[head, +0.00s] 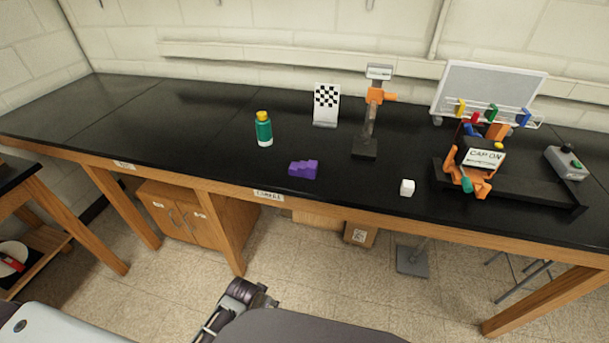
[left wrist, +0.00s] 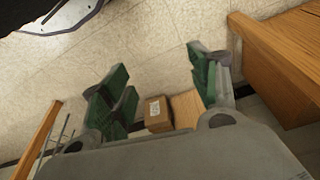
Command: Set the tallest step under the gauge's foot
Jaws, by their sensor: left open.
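The purple stepped block (head: 303,169) stands near the front edge of the black bench, and its top appears to rise toward the right. The gauge (head: 374,97) stands behind it to the right. It has an orange carriage on a post, a small display on top and a dark base (head: 365,148). The block is apart from the gauge. I cannot make out the gauge's foot clearly. My left gripper (left wrist: 160,88) is open and empty in the left wrist view, its green-padded fingers spread above the floor, away from the block. My right gripper is not in view.
A green bottle (head: 264,130), a checkerboard card (head: 326,103) and a white cube (head: 407,187) stand around the block and gauge. A fixture with orange parts (head: 465,180) and a grey control box (head: 566,162) fill the right. The bench's left part is clear.

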